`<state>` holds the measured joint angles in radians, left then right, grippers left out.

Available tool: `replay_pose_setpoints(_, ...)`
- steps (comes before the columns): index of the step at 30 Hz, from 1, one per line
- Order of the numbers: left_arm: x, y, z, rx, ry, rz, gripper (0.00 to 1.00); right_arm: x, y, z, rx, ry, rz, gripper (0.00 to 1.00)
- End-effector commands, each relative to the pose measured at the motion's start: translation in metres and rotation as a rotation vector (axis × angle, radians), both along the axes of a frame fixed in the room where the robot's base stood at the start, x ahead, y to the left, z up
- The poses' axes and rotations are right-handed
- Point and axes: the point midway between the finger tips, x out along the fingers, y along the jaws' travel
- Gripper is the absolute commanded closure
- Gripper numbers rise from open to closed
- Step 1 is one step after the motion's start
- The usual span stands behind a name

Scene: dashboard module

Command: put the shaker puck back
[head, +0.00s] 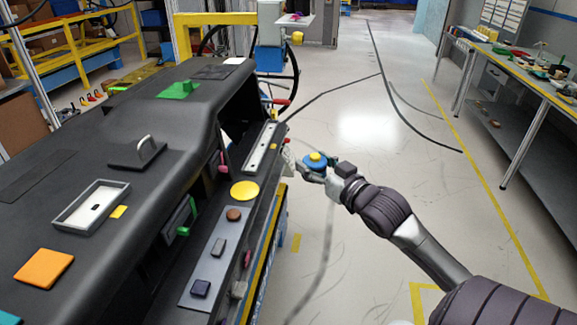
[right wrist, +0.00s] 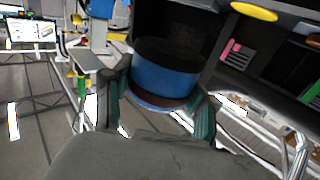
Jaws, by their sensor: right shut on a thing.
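The shaker puck (head: 315,160) shows in the head view as a blue disc with a yellow knob. In the right wrist view it is a blue cylinder (right wrist: 165,75) with a dark end and a dark band. My right gripper (head: 318,172) is shut on it, with one teal-grey finger on each side in the right wrist view (right wrist: 158,108). The puck is held in the air just right of the dashboard module (head: 150,185), beside its right edge. My left gripper is out of view.
A yellow disc (head: 245,190) and a brown puck (head: 234,214) sit on the module's ledge. A light slotted strip (head: 261,148) lies farther back on it. An orange square (head: 43,268) is on the module top. The floor to the right is open up to a workbench (head: 520,75).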

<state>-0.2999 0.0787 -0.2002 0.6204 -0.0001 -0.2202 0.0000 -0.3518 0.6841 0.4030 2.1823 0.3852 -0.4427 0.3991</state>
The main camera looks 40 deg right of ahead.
Motion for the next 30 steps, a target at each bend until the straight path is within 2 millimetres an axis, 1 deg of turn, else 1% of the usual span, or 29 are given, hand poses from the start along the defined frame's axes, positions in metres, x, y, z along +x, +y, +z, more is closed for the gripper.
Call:
replay_pose_setpoints(1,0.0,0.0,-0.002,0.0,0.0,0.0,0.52,-0.005,-0.004,0.0,-0.002,-0.001,0.001,1.0)
replay_pose_setpoints(4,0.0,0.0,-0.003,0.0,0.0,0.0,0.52,-0.01,-0.009,0.001,-0.001,-0.003,0.001,1.0)
replay_pose_setpoints(12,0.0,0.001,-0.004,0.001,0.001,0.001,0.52,-0.015,-0.011,0.001,0.001,-0.005,0.002,1.0)
replay_pose_setpoints(14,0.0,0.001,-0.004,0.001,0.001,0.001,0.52,-0.016,-0.008,-0.006,0.004,-0.004,0.003,1.0)
replay_pose_setpoints(17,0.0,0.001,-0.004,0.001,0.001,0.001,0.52,-0.023,0.007,-0.027,0.008,0.0,0.008,1.0)
replay_pose_setpoints(20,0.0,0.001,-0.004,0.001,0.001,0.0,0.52,-0.037,0.036,-0.058,0.013,0.001,0.018,1.0)
replay_pose_setpoints(21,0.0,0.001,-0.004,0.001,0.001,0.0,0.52,-0.044,0.051,-0.071,0.015,0.001,0.025,1.0)
replay_pose_setpoints(23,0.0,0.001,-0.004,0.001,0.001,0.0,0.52,-0.056,0.076,-0.089,0.015,0.001,0.036,1.0)
replay_pose_setpoints(24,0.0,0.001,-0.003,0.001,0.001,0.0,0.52,-0.064,0.095,-0.098,0.015,0.0,0.043,1.0)
replay_pose_setpoints(26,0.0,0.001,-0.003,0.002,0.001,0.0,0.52,-0.076,0.122,-0.108,0.016,-0.001,0.053,1.0)
replay_pose_setpoints(27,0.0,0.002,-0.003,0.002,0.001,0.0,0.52,-0.084,0.141,-0.112,0.017,-0.003,0.059,1.0)
replay_pose_setpoints(30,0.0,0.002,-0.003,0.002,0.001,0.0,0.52,-0.101,0.182,-0.114,0.014,-0.005,0.066,1.0)
